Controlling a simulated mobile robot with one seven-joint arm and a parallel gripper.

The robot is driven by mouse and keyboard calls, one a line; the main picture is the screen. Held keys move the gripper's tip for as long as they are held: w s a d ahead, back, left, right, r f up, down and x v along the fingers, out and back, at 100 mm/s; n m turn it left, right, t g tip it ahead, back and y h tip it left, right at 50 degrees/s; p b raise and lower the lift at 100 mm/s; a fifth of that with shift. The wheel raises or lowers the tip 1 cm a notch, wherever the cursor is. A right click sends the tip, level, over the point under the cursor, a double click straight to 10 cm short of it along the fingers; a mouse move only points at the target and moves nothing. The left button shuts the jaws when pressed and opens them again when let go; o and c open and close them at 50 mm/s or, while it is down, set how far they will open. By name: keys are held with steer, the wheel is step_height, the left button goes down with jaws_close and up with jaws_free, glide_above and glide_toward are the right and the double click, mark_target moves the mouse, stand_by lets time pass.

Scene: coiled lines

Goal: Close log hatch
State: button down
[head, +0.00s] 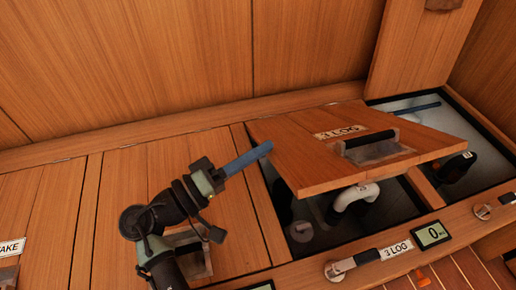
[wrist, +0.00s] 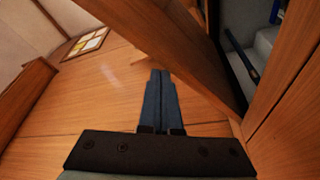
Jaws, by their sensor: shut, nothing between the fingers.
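The log hatch (head: 315,165) is a wooden lid labelled "3 LOG" with a black handle (head: 371,139) on top. It stands partly raised and tilted over its compartment (head: 305,228), which is open below it. My gripper (head: 262,150) is shut and empty, its blue fingers just at the lid's left edge in the head view. I cannot tell whether they touch it. In the wrist view my gripper (wrist: 160,78) points over wooden boards, with a slanted wooden panel at its right.
A white pipe fitting (head: 355,197) shows inside the compartment. A second open compartment (head: 470,160) lies to the right, with a raised wooden lid (head: 415,50) behind. A "3 LOG" label and a display (head: 431,235) are on the front ledge. Closed boards (head: 125,215) lie left.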

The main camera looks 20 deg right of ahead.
step_height(320, 180, up, 10)
steer(key=p, duration=0.6)
steer(key=shift+p, duration=0.3)
